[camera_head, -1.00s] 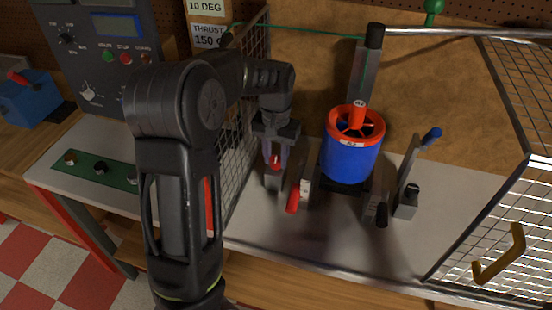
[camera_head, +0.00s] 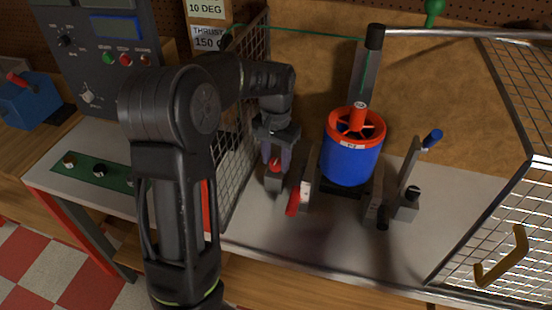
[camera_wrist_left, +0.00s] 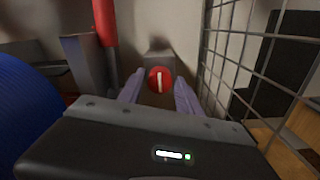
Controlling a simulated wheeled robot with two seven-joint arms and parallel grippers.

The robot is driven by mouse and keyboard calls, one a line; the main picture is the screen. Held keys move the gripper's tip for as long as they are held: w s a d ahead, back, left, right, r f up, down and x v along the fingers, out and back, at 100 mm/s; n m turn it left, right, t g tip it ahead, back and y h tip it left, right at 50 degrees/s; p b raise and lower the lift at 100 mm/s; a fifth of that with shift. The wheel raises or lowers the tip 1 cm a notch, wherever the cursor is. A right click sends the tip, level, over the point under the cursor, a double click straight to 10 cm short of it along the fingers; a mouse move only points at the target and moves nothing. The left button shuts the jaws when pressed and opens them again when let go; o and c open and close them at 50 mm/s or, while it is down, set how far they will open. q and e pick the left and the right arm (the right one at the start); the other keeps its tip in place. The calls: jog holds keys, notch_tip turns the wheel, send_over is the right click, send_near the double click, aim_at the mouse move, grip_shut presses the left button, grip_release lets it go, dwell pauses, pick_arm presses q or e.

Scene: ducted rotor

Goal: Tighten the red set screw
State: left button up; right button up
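The red set screw (camera_head: 275,164) is a round red head on a small grey block, left of the blue and orange ducted rotor (camera_head: 350,163). In the left wrist view the screw (camera_wrist_left: 160,80) shows a white bar standing nearly upright on its face. My left gripper (camera_head: 277,160) points down at it, with one finger on each side of the head. In the wrist view the fingers (camera_wrist_left: 160,92) look apart, with the screw just beyond and between their tips. I cannot tell whether they touch it. My right gripper is not in view.
A red-handled clamp (camera_head: 293,203) stands right of the screw. A wire mesh panel (camera_head: 240,130) is close on the left of the gripper. A blue-knobbed lever (camera_head: 411,170) stands right of the rotor. The white bench top (camera_head: 330,240) is clear in front.

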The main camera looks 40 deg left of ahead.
aim_at(276, 162)
pick_arm(q)
jog(key=shift+o, duration=1)
notch_tip(276, 162, up, 8)
jog(key=shift+f+b, duration=0.1)
jog(key=shift+b, duration=0.5)
